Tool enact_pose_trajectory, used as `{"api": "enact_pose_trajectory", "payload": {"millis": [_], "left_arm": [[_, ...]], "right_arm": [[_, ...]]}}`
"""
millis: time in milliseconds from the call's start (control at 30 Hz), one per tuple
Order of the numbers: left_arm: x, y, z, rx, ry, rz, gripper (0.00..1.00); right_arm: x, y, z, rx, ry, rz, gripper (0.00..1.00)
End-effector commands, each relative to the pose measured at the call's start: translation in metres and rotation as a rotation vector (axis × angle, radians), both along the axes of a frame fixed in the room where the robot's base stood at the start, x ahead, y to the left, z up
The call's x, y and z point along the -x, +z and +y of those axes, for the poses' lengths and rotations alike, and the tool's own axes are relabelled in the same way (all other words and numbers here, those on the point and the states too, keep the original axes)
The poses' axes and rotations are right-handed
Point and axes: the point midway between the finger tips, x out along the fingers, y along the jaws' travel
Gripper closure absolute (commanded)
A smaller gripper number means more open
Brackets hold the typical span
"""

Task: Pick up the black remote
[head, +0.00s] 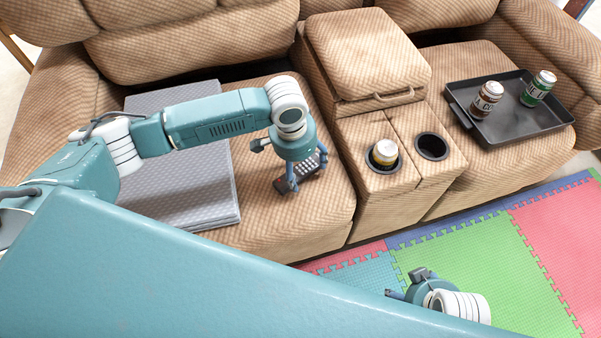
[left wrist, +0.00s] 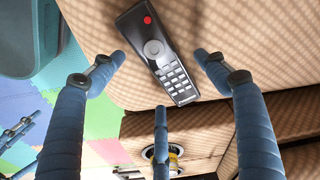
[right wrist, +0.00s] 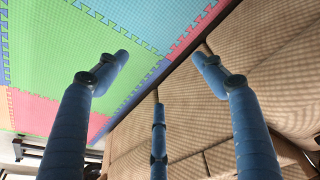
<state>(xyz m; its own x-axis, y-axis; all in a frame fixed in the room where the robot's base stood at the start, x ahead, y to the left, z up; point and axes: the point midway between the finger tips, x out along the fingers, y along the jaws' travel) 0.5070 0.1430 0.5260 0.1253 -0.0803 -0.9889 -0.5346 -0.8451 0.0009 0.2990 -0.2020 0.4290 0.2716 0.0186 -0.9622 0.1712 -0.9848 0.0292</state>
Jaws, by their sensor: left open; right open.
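The black remote (head: 312,171) lies on the brown left recliner seat, partly hidden by my left gripper (head: 304,176). In the left wrist view the remote (left wrist: 160,58) shows its red button, round pad and light keys. The fingertips of my left gripper (left wrist: 160,62) are spread wide on either side of it in that view, with a third finger below. This gripper is open, with nothing held; I cannot tell if it touches the remote. My right gripper (head: 402,284) is open and empty over the floor mat, also seen in the right wrist view (right wrist: 158,70).
A grey folded blanket (head: 215,205) lies on the seat left of the remote. The console (head: 365,130) to the right holds a can (head: 385,152) in one cup holder. A black tray (head: 505,122) with two cans sits on the right seat. Colored foam mat (head: 480,260) covers the floor.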

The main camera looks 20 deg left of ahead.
Motion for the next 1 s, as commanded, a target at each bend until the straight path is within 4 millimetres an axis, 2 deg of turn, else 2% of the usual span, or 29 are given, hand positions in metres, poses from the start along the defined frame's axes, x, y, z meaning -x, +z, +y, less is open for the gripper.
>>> {"api": "enact_pose_trajectory", "payload": {"millis": [33,200,433,467,700,1000], "left_arm": [[-0.001,-0.008,0.000,-0.001,0.001,0.000,0.26],[-0.003,-0.018,-0.001,-0.001,0.000,-0.001,0.26],[-0.003,-0.018,-0.001,0.000,-0.001,-0.001,0.26],[-0.003,-0.018,-0.001,0.000,-0.001,-0.001,0.30],[-0.003,-0.017,-0.001,0.000,-0.001,-0.001,0.77],[-0.003,-0.016,-0.001,0.000,-0.001,-0.002,0.77]], "right_arm": [[0.000,0.006,0.000,0.000,0.000,-0.006,0.31],[0.002,0.020,-0.001,0.000,-0.001,-0.009,0.31],[0.003,0.021,-0.001,0.000,-0.001,-0.008,0.31],[0.003,0.021,-0.001,0.000,-0.001,-0.008,0.31],[0.003,0.021,-0.001,0.000,-0.002,-0.008,0.31],[0.003,0.022,-0.001,0.000,-0.002,-0.008,0.31]]}}
